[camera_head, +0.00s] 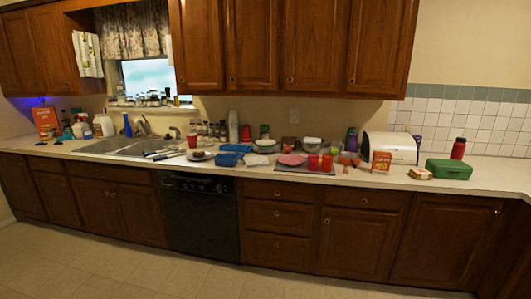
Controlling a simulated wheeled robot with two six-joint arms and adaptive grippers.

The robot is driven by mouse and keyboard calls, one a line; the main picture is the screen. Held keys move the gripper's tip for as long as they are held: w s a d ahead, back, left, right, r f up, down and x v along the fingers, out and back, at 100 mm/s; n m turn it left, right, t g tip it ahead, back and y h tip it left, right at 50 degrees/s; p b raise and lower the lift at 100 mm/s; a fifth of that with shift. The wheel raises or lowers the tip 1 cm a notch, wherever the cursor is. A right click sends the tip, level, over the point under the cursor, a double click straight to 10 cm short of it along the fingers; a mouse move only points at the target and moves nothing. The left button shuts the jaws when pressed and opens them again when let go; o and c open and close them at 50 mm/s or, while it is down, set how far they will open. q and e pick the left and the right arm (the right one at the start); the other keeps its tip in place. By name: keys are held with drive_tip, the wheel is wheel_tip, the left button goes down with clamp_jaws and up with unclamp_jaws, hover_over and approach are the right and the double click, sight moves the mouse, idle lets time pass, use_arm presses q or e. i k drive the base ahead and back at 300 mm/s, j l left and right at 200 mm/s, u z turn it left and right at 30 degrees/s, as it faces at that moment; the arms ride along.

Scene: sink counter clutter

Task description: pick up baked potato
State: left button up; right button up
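A small dark brown lump (197,154), which may be the baked potato, sits on a pale plate (208,158) on the counter, just right of the sink. It is too small to identify for certain. Neither of my grippers is in view, and no part of my arms shows.
The long counter (485,175) is crowded. A blue container (228,159) and a red cup (192,140) stand near the plate. The sink (125,147) lies to the left. A white bread box (390,146) and green case (448,169) are at right. The floor (130,262) is clear.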

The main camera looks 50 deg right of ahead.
sight(198, 154)
drive_tip(key=z, duration=1.2)
